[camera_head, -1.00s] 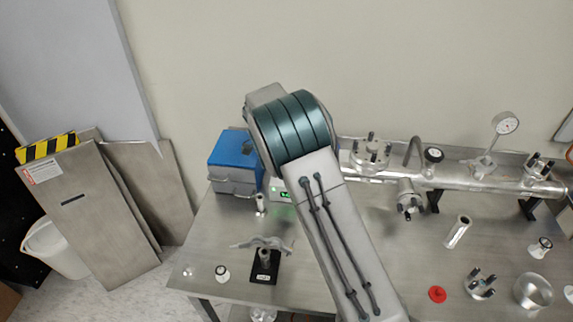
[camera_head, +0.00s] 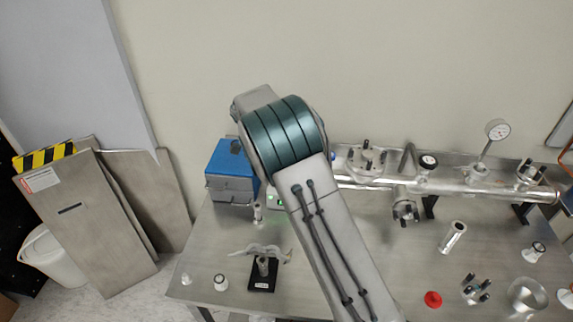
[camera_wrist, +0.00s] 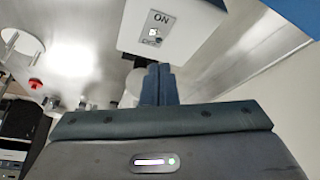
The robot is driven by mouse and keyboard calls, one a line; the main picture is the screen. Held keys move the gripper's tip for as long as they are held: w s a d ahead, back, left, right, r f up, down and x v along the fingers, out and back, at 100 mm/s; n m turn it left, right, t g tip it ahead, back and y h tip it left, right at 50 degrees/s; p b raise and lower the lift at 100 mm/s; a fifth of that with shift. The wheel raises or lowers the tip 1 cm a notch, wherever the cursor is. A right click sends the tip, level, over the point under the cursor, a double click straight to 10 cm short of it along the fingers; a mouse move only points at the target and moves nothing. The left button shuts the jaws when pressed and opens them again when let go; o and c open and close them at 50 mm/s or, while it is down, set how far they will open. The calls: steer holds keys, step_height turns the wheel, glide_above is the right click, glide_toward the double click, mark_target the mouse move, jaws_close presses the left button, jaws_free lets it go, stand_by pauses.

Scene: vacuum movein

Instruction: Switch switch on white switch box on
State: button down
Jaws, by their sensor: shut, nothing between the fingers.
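The white switch box (camera_wrist: 185,28) is at the top of the wrist view. Its grey switch plate (camera_wrist: 157,27) carries a label that reads ON upside down, beside a small switch (camera_wrist: 152,34). My gripper (camera_wrist: 158,72) is shut and empty, its fingertips just below the switch plate in the picture. I cannot tell whether they touch the box. In the head view my arm hides the gripper, and I cannot make out the switch there.
A blue-topped box (camera_head: 231,160) stands at the table's back left. A metal tube assembly (camera_head: 460,187) runs along the back right. A black-based stand (camera_head: 262,275), a red disc (camera_head: 433,299) and loose fittings lie nearer the front. Steel panels (camera_head: 75,215) lean at left.

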steer(key=a+r+p, duration=0.3)
steer(key=a+r, duration=0.1)
steer(key=r, duration=0.2)
steer(key=shift+s+a, duration=0.25)
steer(key=shift+s, duration=0.15)
steer(key=s+d+r+n+y, duration=0.4)
steer(key=s+d+r+n, duration=0.2)
steer(key=s+d+r, duration=0.8)
steer(key=s+d+f+n+t, duration=0.1)
steer(key=s+d+n, duration=0.3)
steer(key=s, duration=0.5)
steer(key=s+d+f+n+t, duration=0.1)
steer(key=s+d+n, duration=0.2)
steer(key=s, duration=0.7)
steer(key=shift+d+f+n+t+y, duration=0.15)
steer(key=shift+d+n+t+y, duration=0.2)
steer(key=shift+d, duration=0.4)
